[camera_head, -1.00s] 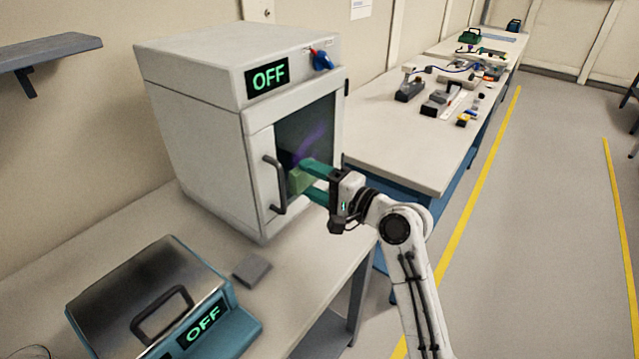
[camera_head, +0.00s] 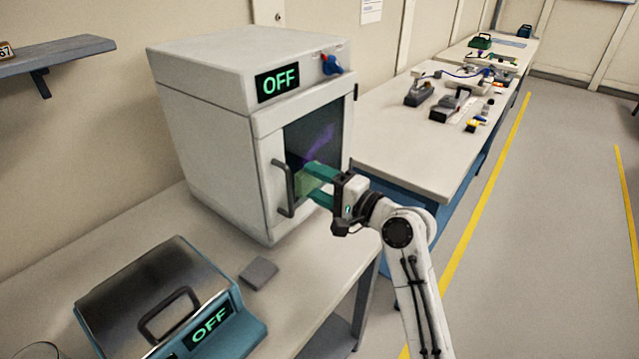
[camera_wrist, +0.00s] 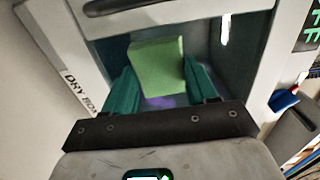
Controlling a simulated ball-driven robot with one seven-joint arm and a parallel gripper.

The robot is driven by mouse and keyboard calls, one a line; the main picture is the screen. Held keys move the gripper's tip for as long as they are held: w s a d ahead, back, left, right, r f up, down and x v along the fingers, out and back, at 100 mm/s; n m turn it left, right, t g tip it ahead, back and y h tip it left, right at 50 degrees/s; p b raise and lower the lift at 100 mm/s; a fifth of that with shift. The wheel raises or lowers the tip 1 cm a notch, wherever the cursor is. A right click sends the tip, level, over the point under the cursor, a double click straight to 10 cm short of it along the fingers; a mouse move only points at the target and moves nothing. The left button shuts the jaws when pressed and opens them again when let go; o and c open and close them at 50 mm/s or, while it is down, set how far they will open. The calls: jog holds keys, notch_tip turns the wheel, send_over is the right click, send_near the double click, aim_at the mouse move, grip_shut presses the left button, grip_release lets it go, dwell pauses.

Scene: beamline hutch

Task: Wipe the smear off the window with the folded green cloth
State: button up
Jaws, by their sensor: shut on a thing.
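The white cabinet (camera_head: 205,130) has a dark window (camera_head: 341,118) in its door. A purple smear (camera_head: 320,145) runs slantwise over the window; a purple patch (camera_wrist: 160,101) also shows in the wrist view, below the cloth. My gripper (camera_head: 312,182), with teal fingers, is shut on the folded green cloth (camera_head: 306,185), in front of the lower window just right of the door handle (camera_head: 286,190). In the wrist view the cloth (camera_wrist: 157,66) sits between the fingers. I cannot tell whether it touches the glass. The cloth and fingers hide part of the lower window.
A blue knob (camera_head: 331,65) and an "OFF" display (camera_head: 278,83) are on the cabinet's front. A teal-based box with a metal lid (camera_head: 150,285) and a grey pad (camera_head: 259,273) lie on the near bench. A second bench (camera_head: 400,150) with several tools stands behind right.

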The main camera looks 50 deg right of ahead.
jog(key=shift+w, duration=0.6)
